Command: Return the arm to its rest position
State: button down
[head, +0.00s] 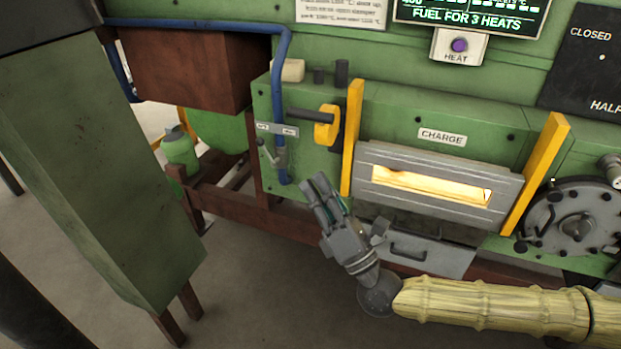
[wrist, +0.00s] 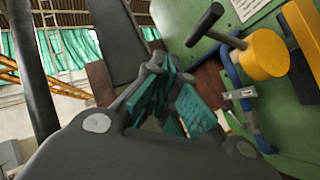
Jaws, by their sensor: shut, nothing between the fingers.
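My gripper (head: 322,188) is shut and empty in front of the green furnace, in the open space left of the glowing charge opening (head: 430,188). My arm comes in from the lower right in a tan ribbed sleeve, and the gripper's fingers point up and a little left. In the wrist view my gripper's teal finger pads (wrist: 180,105) sit close together with nothing seen between them. Whether the fingertips touch the furnace front cannot be told, but no contact shows.
A yellow-and-black handle (head: 326,125) and a blue pipe (head: 283,100) are on the furnace front near my gripper. Yellow guide bars (head: 352,135) flank the charge opening. A grey drawer (head: 425,252) is below. A green box column (head: 95,170) stands at left. Floor between is clear.

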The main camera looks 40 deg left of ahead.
jog(key=s+d+f+n+g+h+b, duration=0.1)
jog(key=s+f+n+g+h, duration=0.5)
jog(key=s+f+n+g, duration=0.95)
jog(key=s+d+f+n+h, duration=0.1)
jog(key=s+d+f+h, duration=0.25)
jog(key=f, duration=0.35)
jog(key=s+d+f+n+h+b, duration=0.1)
jog(key=s+d+f+h, duration=0.1)
jog(key=s+d+f, duration=0.4)
jog(key=s+d+f+n+h, duration=0.1)
jog(key=s+d+f+h, duration=0.15)
jog(key=f, duration=0.55)
jog(key=d+f+n+t+h+b, duration=0.1)
jog(key=d+f+n+h, duration=0.2)
jog(key=d+f, duration=0.5)
jog(key=d+f+n+t+h, duration=0.2)
jog(key=d+f+h, duration=0.3)
jog(key=d, duration=0.6)
jog(key=w+d+f+n+t, duration=0.1)
jog(key=w+d+n+t, duration=0.1)
jog(key=d, duration=0.4)
jog(key=w+d+f+n+t+h+b, duration=0.1)
jog(key=w+d+f+t, duration=0.1)
jog(key=w+d, duration=0.2)
jog(key=w+d+f+n+t+h, duration=0.1)
jog(key=w+d, duration=0.3)
jog(key=d, duration=0.6)
jog(key=shift+d+f+n+t, duration=0.15)
jog(key=shift+f+n+t, duration=0.25)
jog(key=shift+n, duration=0.45)
